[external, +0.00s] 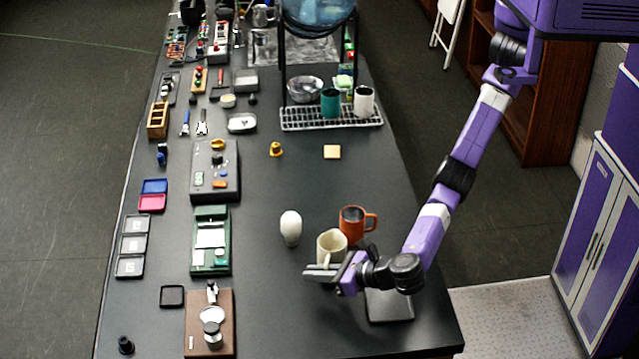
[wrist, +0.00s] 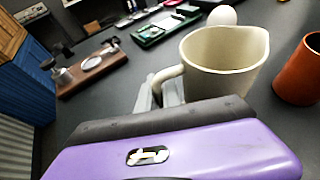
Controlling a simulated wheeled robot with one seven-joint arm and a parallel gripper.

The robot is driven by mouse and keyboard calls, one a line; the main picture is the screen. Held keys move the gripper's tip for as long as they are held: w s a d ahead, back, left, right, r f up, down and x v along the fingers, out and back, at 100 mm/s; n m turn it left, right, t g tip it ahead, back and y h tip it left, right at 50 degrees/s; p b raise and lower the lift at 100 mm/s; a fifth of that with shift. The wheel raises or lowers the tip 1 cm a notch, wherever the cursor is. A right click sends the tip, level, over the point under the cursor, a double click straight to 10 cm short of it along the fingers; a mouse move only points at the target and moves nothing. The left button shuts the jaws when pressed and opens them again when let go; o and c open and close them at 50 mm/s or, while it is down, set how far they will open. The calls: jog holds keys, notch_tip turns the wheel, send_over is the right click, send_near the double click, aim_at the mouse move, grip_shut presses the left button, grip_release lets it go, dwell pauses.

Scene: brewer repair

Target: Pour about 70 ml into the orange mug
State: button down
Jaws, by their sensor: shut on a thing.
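The orange mug (external: 352,224) stands upright on the dark table, its handle to the right. It also shows at the right edge of the wrist view (wrist: 299,75). My gripper (external: 325,271) is shut on the handle of a cream jug (external: 331,246). In the wrist view the jug (wrist: 222,60) is close in front of my gripper (wrist: 168,92), its spout to the upper right. The jug looks nearly upright, just in front of the orange mug. I cannot tell whether it touches the table. No liquid is visible in either vessel.
A white egg-shaped object (external: 291,228) stands left of the jug and mug. A dark square pad (external: 389,306) lies under my forearm. A green device (external: 211,241) and a brown board (external: 209,338) are further left. A rack (external: 332,118) with cups stands behind.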

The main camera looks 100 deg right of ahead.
jog(key=shift+d+f+m+h, duration=0.3)
jog(key=shift+d+f+m, duration=0.1)
jog(key=shift+d, duration=0.25)
jog(key=shift+d+m+g+h, duration=0.45)
jog(key=shift+m+g+h, duration=0.05)
